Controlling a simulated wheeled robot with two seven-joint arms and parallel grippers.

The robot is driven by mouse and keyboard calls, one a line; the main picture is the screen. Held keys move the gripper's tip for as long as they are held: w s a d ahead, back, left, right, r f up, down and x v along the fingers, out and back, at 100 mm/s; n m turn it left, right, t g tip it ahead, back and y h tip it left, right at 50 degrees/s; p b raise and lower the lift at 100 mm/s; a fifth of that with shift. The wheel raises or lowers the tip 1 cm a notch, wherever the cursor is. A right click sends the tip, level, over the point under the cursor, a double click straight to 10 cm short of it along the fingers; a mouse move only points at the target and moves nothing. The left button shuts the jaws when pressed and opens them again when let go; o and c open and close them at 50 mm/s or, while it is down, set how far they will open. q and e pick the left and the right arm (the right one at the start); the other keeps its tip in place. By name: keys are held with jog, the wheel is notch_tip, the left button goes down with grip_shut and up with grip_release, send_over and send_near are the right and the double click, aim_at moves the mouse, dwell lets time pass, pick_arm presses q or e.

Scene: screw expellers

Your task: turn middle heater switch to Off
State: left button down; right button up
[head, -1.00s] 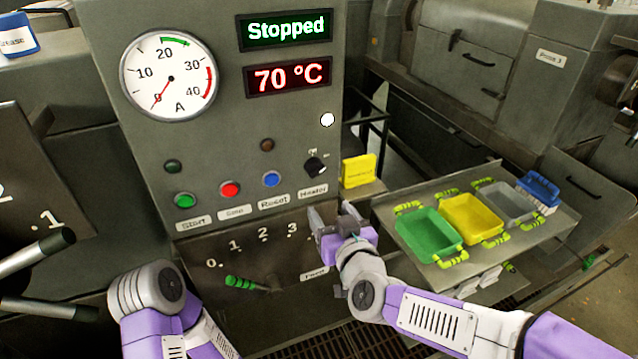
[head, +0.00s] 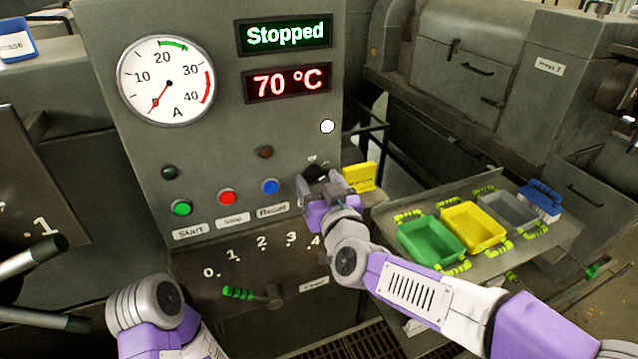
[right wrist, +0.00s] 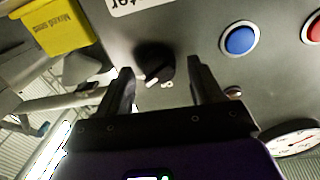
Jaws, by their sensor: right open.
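The heater switch is a black knob on the grey control panel (head: 215,110). In the head view its dark top (head: 315,171) shows just above my right gripper (head: 318,188), which hides the rest and the label below. In the right wrist view the knob (right wrist: 154,62) sits between the fingertips of my open right gripper (right wrist: 161,68), a little ahead of them, with no contact visible. Its white pointer mark is at the lower left in that view, beside small lettering too blurred to read surely. My left gripper is not in view.
Blue (head: 270,187), red (head: 228,198) and green (head: 181,208) buttons lie left of the switch. A yellow box (head: 359,177) is close on its right. The displays read Stopped and 70 °C. Coloured trays (head: 432,242) stand at right.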

jog(key=c, duration=1)
jog(key=n+p, duration=0.1)
jog(key=n, duration=0.2)
jog(key=shift+p, duration=0.3)
jog(key=n+p, duration=0.1)
jog(key=n, duration=0.1)
jog(key=shift+n, duration=0.4)
jog(key=n, duration=0.3)
jog(key=shift+f+y, duration=0.15)
jog(key=shift+y, duration=0.25)
jog(key=shift+n+p, duration=0.4)
jog(key=shift+n, duration=1.3)
